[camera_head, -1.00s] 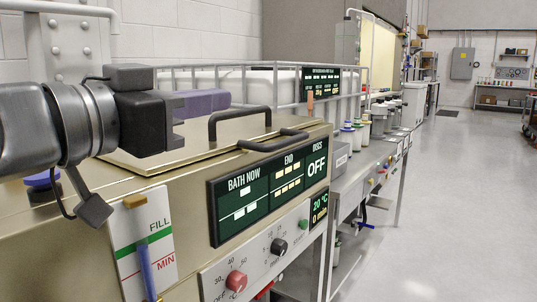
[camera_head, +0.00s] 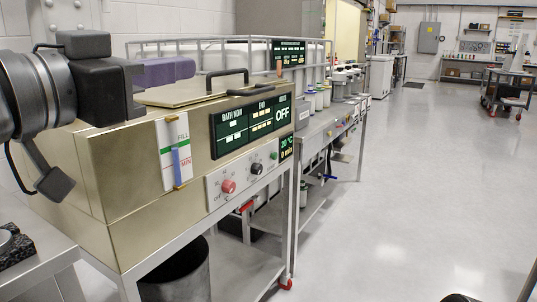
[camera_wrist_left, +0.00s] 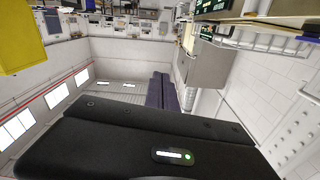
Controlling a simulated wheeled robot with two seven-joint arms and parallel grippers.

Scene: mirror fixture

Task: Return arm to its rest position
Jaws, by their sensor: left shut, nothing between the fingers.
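My left arm (camera_head: 30,95) comes in from the left in the head view, with a grey wrist and a black gripper body. My left gripper (camera_head: 188,67) has purple fingers that point right, above the back of the gold bath unit (camera_head: 110,175). The fingers are shut and empty. They also show in the left wrist view (camera_wrist_left: 159,85) beyond the black housing, side by side. I see no contact between the gripper and the bath. My right gripper is not in view.
The bath has a lidded top with a black handle (camera_head: 225,80), a display (camera_head: 250,125) and knobs. A dark bin (camera_head: 175,275) stands below it. A bench corner (camera_head: 40,265) is at lower left. A wheeled cart (camera_head: 508,90) stands far right. The floor (camera_head: 420,200) between is clear.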

